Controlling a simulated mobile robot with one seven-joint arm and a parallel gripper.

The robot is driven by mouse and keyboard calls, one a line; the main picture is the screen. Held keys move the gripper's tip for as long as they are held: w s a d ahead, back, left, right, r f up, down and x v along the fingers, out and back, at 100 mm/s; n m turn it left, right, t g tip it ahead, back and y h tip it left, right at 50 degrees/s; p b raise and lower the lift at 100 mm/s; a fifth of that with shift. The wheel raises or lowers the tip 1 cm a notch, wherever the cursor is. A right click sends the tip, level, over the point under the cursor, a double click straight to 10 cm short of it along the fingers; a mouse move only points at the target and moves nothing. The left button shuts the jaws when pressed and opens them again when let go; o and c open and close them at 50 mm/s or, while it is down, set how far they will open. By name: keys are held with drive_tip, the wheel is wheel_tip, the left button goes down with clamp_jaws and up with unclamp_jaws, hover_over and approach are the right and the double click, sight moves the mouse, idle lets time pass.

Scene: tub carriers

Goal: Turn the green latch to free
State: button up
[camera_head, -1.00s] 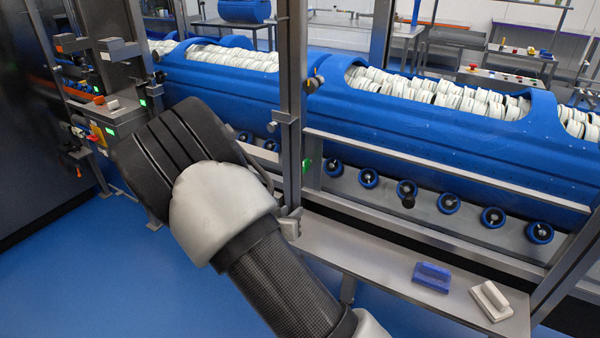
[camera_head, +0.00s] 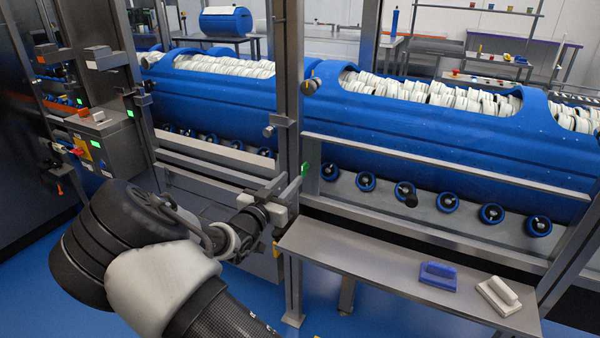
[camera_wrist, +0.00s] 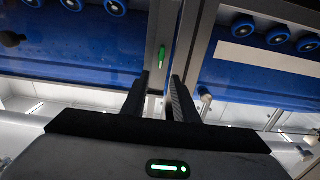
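The green latch (camera_head: 305,169) is a small green piece on the upright metal post between the two blue tubs. It also shows in the wrist view (camera_wrist: 162,57), long side pointing up and down the picture, just beyond my fingertips. My gripper (camera_head: 290,180) is open and empty in front of the post. In the wrist view its two dark fingers (camera_wrist: 158,84) stand apart, with the latch lined up with the gap between them. I see no contact with the latch, but the exact distance is hard to tell.
A metal shelf (camera_head: 390,262) to the right carries a blue block (camera_head: 438,275) and a white block (camera_head: 497,296). Blue tubs (camera_head: 430,130) full of white pieces sit behind rails and rollers. A control box (camera_head: 105,140) stands at the left. Blue floor lies below.

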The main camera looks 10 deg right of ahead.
sight(302, 166)
drive_tip(key=b+x, duration=0.1)
drive_tip(key=x, duration=0.6)
drive_tip(key=shift+w+d, duration=0.15)
clamp_jaws()
